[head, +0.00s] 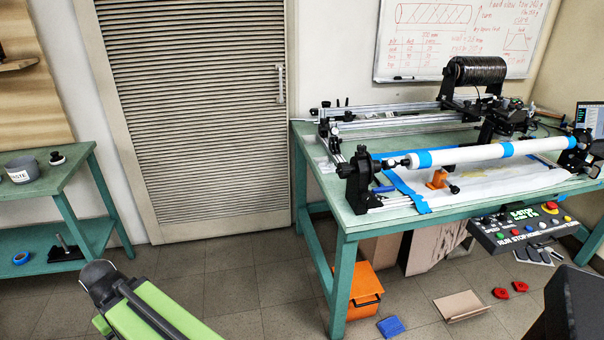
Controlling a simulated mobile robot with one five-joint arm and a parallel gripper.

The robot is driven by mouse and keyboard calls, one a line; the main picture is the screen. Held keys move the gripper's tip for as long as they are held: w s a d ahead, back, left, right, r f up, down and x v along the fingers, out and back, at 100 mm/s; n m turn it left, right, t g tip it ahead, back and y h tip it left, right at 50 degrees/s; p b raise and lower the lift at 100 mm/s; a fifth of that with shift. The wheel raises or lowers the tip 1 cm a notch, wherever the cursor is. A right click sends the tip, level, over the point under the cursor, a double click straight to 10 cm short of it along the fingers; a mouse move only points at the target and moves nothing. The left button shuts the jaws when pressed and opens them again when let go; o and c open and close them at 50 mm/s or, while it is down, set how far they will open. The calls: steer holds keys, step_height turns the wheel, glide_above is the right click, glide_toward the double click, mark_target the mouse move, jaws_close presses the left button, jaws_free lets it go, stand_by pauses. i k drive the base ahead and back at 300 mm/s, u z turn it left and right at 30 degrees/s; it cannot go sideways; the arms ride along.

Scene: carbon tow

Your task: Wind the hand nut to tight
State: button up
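I cannot tell for sure which part is the hand nut. A small black knob (454,188) sits beside an orange block (437,180) under the white roller of the winding machine. Another dark round fitting (397,163) is at the roller's left end, next to the black end stand (358,182). How tight either one is cannot be seen. My green arm link with a dark rounded end shows at the bottom left, well short of the machine's table. No gripper fingers are visible.
The machine stands on a green-legged table (342,235). A control panel (525,228) hangs at its front edge. An orange crate (363,291), a blue piece (391,327), cardboard (461,306) and red pieces (501,293) lie on the floor. Floor between the benches is clear.

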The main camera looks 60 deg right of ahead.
mark_target(346, 170)
steer(key=u, duration=1.4)
steer(key=k, duration=1.05)
steer(key=z, duration=0.8)
steer(key=i, duration=1)
steer(key=u, duration=0.1)
